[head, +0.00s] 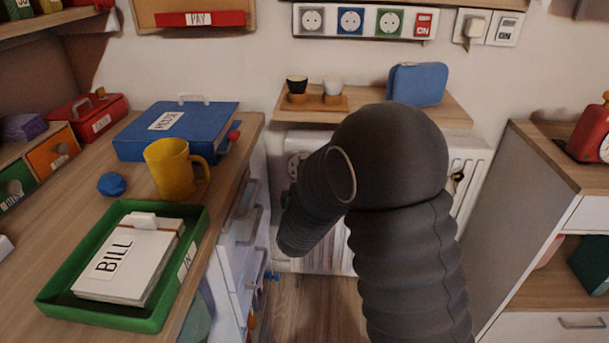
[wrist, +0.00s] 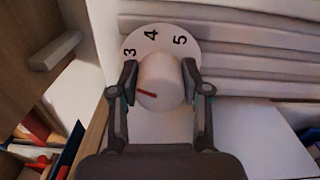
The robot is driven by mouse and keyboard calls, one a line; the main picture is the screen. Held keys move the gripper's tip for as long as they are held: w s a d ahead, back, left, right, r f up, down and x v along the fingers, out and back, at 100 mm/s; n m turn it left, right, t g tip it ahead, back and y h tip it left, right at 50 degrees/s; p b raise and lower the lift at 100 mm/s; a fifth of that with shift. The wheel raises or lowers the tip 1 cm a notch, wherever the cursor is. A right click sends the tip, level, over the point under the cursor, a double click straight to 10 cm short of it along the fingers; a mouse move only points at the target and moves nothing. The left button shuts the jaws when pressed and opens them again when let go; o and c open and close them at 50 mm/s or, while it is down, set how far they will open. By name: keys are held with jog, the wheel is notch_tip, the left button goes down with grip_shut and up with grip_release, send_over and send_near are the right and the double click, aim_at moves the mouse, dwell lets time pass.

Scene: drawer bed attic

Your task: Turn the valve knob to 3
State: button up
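The valve knob (wrist: 160,82) is white and round, with a red mark on its face. It sits in front of a white dial (wrist: 167,36) that shows 3, 4 and 5 along its upper rim. The red mark points left and slightly up, below the 3 in the wrist view. My gripper (wrist: 161,84) has one finger on each side of the knob, and both appear to touch it. The left finger covers the dial's lower left part. In the head view my dark arm hides the gripper and the knob.
A white radiator (head: 469,165) stands against the wall below a wooden shelf (head: 375,112) with two cups and a blue pouch (head: 417,84). A desk with a green tray (head: 100,313) and yellow mug (head: 170,168) is left. A cabinet (head: 513,190) is right.

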jog(key=o, duration=0.4)
jog(key=shift+o, duration=0.2)
jog(key=s, duration=1.2)
jog(key=shift+a, duration=0.2)
